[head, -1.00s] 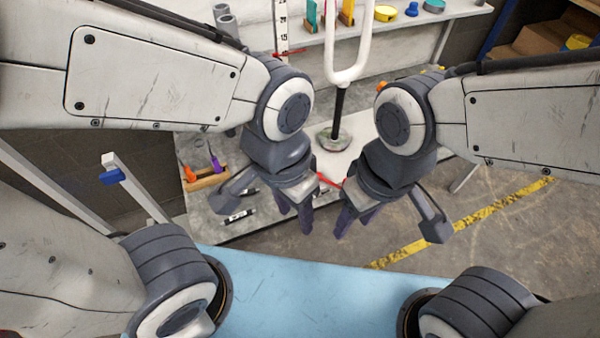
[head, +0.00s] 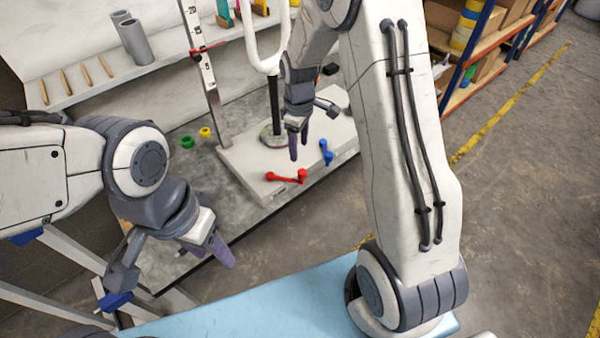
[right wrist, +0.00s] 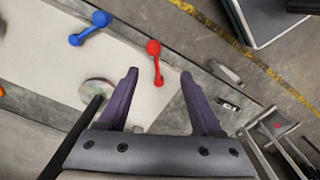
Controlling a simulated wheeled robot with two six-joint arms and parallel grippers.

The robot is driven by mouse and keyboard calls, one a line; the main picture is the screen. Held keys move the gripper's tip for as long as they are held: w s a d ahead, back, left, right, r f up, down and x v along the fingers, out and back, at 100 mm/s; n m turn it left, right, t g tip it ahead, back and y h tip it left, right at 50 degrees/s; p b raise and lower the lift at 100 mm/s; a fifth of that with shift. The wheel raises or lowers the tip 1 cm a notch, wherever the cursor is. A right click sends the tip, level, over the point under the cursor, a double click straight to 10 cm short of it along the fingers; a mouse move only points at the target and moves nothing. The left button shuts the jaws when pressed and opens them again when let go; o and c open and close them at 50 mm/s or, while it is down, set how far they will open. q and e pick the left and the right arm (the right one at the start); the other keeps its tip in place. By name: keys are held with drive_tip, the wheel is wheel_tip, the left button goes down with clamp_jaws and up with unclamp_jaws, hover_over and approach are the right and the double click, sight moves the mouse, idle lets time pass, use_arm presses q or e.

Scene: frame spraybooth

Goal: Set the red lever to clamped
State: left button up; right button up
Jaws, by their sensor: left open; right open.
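The red lever (head: 287,177) lies on the front part of a white base plate (head: 245,155), its arm pointing sideways with a round knob at one end. In the right wrist view the red lever (right wrist: 157,62) shows between and beyond the finger tips. My right gripper (head: 298,142) is open and empty, above the plate and behind the red lever, apart from it. It also shows in the right wrist view (right wrist: 160,85). My left gripper (head: 220,250) is open and empty at the lower left, in front of the bench edge.
A blue lever (head: 326,152) sits right of the red one on the same plate. A white loop-shaped frame (head: 272,66) on a dark post stands behind. A measuring post (head: 203,70) rises at the plate's left. Green (head: 187,141) and yellow (head: 205,132) rings lie on the bench.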

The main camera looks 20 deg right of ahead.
sight(302, 171)
drive_tip(key=f, duration=0.8)
drive_tip(key=d+f, duration=0.1)
drive_tip(key=f, duration=0.2)
drive_tip(key=shift+w+d+f, duration=0.1)
drive_tip(key=shift+w+f, duration=0.2)
drive_tip(key=shift+f, duration=0.1)
clamp_jaws()
idle(0.8)
